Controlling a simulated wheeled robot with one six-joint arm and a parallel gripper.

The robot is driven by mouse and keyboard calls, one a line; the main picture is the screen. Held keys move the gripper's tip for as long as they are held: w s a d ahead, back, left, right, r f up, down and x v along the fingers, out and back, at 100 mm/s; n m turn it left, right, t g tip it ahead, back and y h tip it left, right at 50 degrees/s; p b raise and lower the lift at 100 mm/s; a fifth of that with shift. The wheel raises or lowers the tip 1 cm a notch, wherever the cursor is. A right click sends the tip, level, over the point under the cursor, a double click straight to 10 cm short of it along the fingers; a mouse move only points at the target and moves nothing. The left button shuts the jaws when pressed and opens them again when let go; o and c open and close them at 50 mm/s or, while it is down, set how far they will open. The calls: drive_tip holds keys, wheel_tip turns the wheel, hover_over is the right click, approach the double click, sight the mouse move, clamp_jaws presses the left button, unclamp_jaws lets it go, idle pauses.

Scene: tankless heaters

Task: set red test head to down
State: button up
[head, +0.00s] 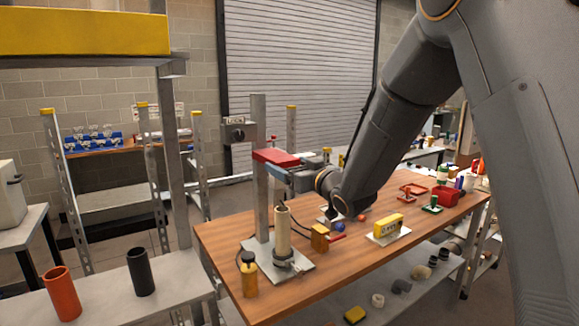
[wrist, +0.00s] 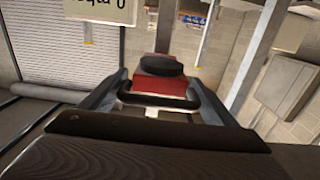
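The red test head (head: 276,157) sits on an upright metal column (head: 260,180) of a small test stand on the wooden table. In the wrist view the red test head (wrist: 160,82) has a round black part on top and a black bar handle (wrist: 157,100) in front. My gripper (head: 292,176) is at the head's right side. In the wrist view my gripper (wrist: 158,85) has its fingers spread wide, one on each side of the handle and head. Whether the fingers touch the handle is unclear.
A pale cylinder (head: 282,230) stands under the head on the stand's base plate (head: 300,268), with a yellow bottle (head: 249,275) beside it. A yellow meter (head: 387,225) lies to the right. A metal rack post (head: 176,150) stands to the left.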

drive_tip(key=c, duration=0.5)
wheel_tip(320, 180, down, 13)
drive_tip(key=b, duration=0.9)
drive_tip(key=shift+d, duration=0.1)
drive_tip(key=o, duration=1.2)
drive_tip(key=shift+r, duration=0.1)
drive_tip(key=b+v, duration=0.1)
drive_tip(key=v, duration=0.6)
drive_tip(key=shift+s+d+b, duration=0.25)
drive_tip(key=shift+s+b, duration=0.1)
